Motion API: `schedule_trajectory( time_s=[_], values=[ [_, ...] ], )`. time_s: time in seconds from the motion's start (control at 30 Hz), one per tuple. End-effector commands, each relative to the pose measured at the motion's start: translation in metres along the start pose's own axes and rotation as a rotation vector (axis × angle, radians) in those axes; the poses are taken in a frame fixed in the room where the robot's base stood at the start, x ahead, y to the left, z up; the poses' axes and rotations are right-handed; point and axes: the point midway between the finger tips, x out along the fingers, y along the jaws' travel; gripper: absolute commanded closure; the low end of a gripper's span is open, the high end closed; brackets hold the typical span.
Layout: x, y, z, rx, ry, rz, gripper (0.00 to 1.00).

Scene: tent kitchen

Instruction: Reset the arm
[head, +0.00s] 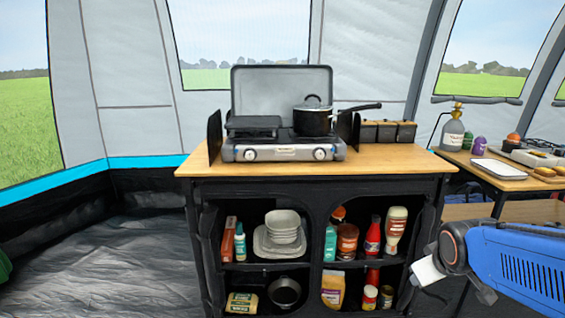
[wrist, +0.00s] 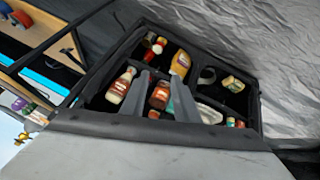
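My blue arm (head: 520,262) reaches in from the right edge in the head view, in front of the right side of the kitchen stand (head: 330,188). Its dark round joint and a white part show near the stand's right shelves. The fingers cannot be made out in the head view. In the wrist view, the two grey fingers of my gripper (wrist: 161,76) stand apart with a gap between them. The gripper is open and empty. The stand's shelves lie beyond the fingertips, with a brown-red jar (wrist: 160,95) seen between the fingers.
A stove (head: 285,152) with a black pot (head: 312,120) stands on the stand. The shelves hold bowls (head: 283,228), bottles and jars. A side table with a white tray (head: 498,169) is at right. The floor (head: 110,265) at left is clear.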

Motion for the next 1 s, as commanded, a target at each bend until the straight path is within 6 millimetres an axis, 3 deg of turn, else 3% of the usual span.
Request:
schedule_trajectory(
  time_s=[0.3,0.5,0.67,1.0],
  values=[
    [-0.074,-0.054,0.056,0.200,-0.089,-0.102,0.72],
    [-0.104,-0.078,0.086,0.282,-0.140,-0.151,0.72],
    [-0.113,-0.085,0.096,0.307,-0.159,-0.166,0.72],
    [-0.113,-0.086,0.096,0.310,-0.162,-0.167,0.72]
  ],
)
